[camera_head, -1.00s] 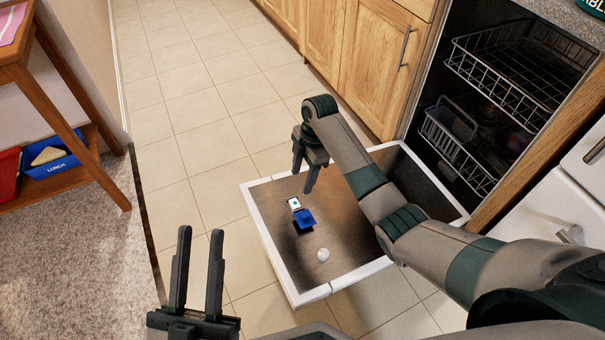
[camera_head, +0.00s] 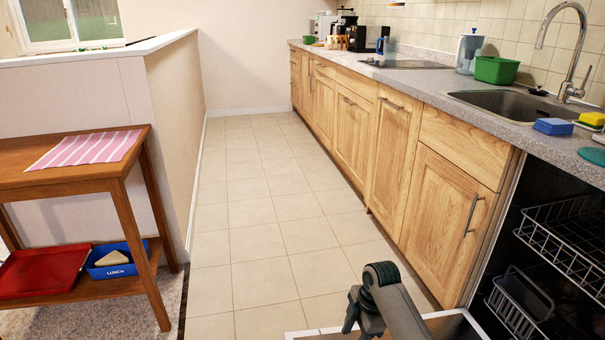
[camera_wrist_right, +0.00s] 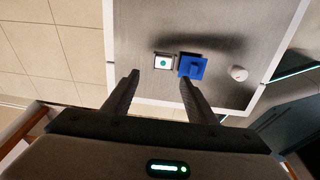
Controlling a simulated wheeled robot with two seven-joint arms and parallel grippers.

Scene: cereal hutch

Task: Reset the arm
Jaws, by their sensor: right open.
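My right arm comes in at the bottom of the head view, with its gripper (camera_head: 362,318) at the lower edge above the open dishwasher door (camera_head: 455,325). In the right wrist view the right gripper (camera_wrist_right: 158,90) has its two fingers spread apart with nothing between them. Beyond the fingertips, the door's inner panel (camera_wrist_right: 215,28) carries a blue block-like piece (camera_wrist_right: 193,66), a small white piece with a green dot (camera_wrist_right: 163,62) and a round white knob (camera_wrist_right: 239,73). My left gripper does not show in the head view.
A wooden side table (camera_head: 120,165) stands at left, with a red tray (camera_head: 42,270) and blue lunch box (camera_head: 115,260) on its shelf. Cabinets (camera_head: 400,150) and a dishwasher rack (camera_head: 570,240) line the right. The tiled floor (camera_head: 265,220) between is clear.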

